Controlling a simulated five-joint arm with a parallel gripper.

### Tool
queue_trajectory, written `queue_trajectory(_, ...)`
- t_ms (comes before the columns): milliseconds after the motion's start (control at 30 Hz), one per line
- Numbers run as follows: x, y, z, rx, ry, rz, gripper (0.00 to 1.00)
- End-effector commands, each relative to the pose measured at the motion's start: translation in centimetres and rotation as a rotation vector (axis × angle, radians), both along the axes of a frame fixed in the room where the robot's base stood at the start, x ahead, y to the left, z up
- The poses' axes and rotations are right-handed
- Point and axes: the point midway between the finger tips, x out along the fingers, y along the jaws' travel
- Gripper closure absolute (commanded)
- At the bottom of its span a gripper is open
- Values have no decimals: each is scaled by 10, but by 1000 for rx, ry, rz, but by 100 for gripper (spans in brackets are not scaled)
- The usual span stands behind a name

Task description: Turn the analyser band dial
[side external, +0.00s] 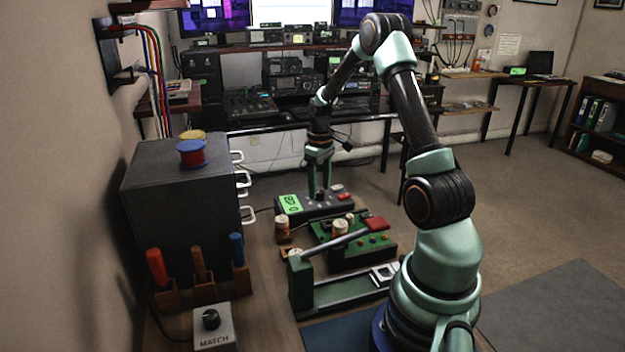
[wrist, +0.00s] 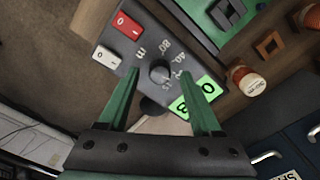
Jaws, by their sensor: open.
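The analyser (side external: 318,205) is a dark box with a lit green screen, standing on the bench below my gripper in the side view. In the wrist view its band dial (wrist: 160,72) is a round dark knob on the box face, ringed by white markings. The green screen (wrist: 201,98) and a red switch (wrist: 127,25) flank it. My gripper (wrist: 164,84) is open, with its two green fingers on either side of the dial in that view. In the side view my gripper (side external: 318,190) points down over the box. I cannot tell whether the fingers touch the dial.
A green circuit board (side external: 335,228) and a lever press (side external: 335,280) stand in front of the analyser. A spool (wrist: 250,82) sits close beside it. A grey drawer cabinet (side external: 180,205) stands left, and a MATCH box (side external: 213,328) lies at the front.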

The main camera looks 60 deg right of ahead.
Motion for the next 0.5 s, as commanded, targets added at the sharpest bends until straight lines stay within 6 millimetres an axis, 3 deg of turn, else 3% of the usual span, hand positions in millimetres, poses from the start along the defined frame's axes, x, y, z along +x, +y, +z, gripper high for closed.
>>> queue_trajectory(400,0,0,-10,0,0,0,34)
queue_trajectory(433,0,0,-10,0,0,0,38)
queue_trajectory(500,0,0,-10,0,0,0,65)
